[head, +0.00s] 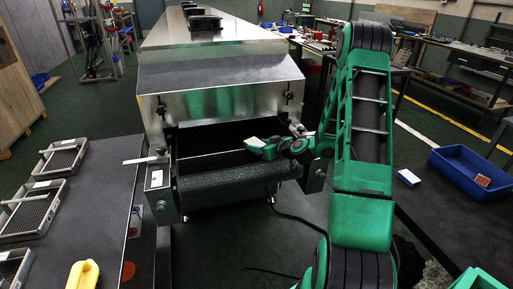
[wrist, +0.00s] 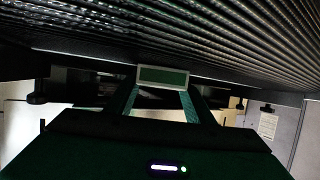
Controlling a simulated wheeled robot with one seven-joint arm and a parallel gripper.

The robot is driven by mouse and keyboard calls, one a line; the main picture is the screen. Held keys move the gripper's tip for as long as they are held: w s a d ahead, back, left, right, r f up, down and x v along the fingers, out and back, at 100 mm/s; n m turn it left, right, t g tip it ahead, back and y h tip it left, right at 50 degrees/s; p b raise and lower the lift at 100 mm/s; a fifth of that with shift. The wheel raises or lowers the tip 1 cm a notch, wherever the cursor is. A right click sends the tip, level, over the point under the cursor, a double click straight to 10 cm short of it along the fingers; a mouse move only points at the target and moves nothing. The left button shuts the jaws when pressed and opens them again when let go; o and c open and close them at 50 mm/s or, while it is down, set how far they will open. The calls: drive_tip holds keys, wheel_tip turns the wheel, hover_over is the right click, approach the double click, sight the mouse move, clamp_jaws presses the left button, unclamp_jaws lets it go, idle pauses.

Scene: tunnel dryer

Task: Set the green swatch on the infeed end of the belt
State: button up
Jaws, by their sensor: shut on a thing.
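The belt (head: 240,183) is dark and textured, and its infeed end curves over a roller at the front mouth of the steel dryer. My gripper (head: 262,147) is at this mouth, by the right part of the belt end. In the wrist view my gripper (wrist: 163,92) is shut on the green swatch (wrist: 163,77), a small flat green rectangle with a pale edge, held at the fingertips. A dark ribbed surface, which looks like the belt, fills the top of the wrist view. I cannot tell whether the swatch touches the belt.
The dryer hood (head: 220,105) stands close above the belt mouth, with metal side plates and knobs. A left table holds mesh trays (head: 34,212) and a yellow-handled item (head: 82,275). A right table holds a blue bin (head: 465,168) and a small white-topped block (head: 408,177).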

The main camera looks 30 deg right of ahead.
drive_tip(key=shift+f, duration=0.1)
drive_tip(key=o, duration=1.1)
drive_tip(key=shift+c, duration=0.2)
drive_tip(key=v, duration=1.2)
drive_tip(key=shift+w, duration=0.1)
drive_tip(key=s+a+r+n+g+y, duration=0.1)
drive_tip(key=s+a+n+g+y, duration=0.1)
drive_tip(key=s+a+g, duration=0.6)
drive_tip(key=s+a+r+m+g+h, duration=0.1)
drive_tip(key=s+r+m, duration=0.3)
drive_tip(key=s, duration=0.9)
drive_tip(key=s+a+r+m+g+h, duration=0.1)
drive_tip(key=s+r+m+g, duration=0.3)
drive_tip(key=s, duration=0.9)
wheel_tip(320, 180, up, 3)
drive_tip(key=shift+a+f+m+g+h, duration=0.1)
drive_tip(key=shift+a+m+g+h, duration=0.2)
drive_tip(key=shift+m+h, duration=0.4)
